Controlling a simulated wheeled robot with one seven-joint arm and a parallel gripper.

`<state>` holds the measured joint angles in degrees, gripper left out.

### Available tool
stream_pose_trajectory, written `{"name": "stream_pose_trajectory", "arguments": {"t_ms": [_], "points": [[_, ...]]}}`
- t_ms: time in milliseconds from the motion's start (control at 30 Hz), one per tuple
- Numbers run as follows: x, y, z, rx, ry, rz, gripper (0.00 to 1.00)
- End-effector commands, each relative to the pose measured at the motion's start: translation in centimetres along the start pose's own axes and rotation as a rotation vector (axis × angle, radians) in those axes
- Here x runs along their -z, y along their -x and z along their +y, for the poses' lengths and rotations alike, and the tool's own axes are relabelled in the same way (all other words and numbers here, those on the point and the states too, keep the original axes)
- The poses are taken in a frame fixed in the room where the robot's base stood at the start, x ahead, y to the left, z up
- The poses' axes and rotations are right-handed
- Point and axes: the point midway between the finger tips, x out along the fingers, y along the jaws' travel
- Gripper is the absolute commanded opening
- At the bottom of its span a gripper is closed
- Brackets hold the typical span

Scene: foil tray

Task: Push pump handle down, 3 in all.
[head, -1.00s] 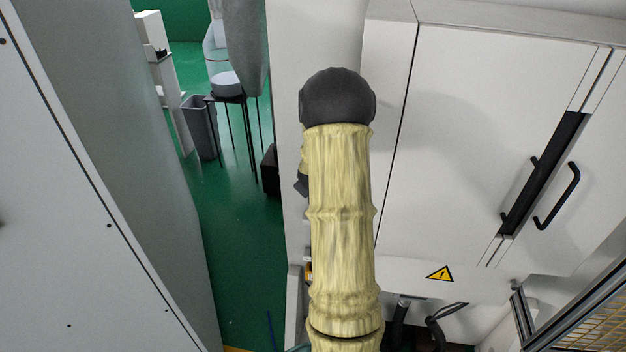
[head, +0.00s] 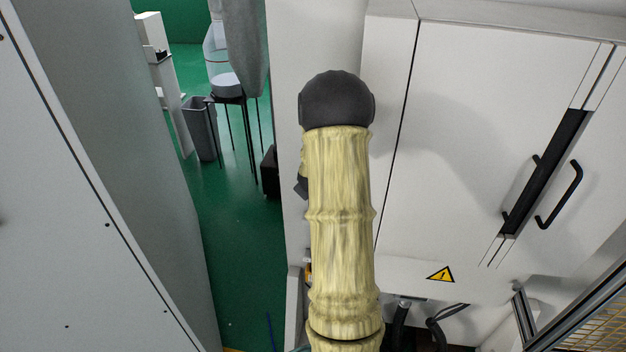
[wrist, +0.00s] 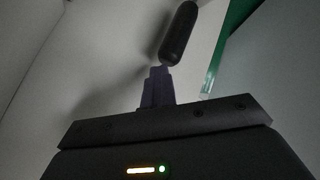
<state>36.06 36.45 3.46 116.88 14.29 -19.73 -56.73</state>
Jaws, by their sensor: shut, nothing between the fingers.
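A dark, rounded, elongated bar, which looks like the pump handle (wrist: 179,33), shows at the top of the wrist view against a pale surface. My gripper (wrist: 161,72) is shut and empty, its dark fingers pointing up the picture. The fingertips are close to the lower end of the bar in the picture. I cannot tell whether they touch it. In the head view my own arm fills the middle and hides the fingers, and the pump handle cannot be made out there.
A white cabinet (head: 470,130) with black handles (head: 560,195) and a yellow warning sign (head: 441,274) stands on the right. A large grey panel (head: 80,200) is close on the left. Green floor (head: 240,240) shows between them, with a grey bin (head: 201,130) farther back.

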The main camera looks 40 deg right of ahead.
Motion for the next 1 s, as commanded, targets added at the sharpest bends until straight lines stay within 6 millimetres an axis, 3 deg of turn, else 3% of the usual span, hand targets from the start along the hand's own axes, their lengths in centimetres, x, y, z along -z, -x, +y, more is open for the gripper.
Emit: {"name": "stream_pose_trajectory", "arguments": {"t_ms": [1000], "points": [[-0.73,-0.79,-0.68,0.004,0.000,-0.005,0.00]]}}
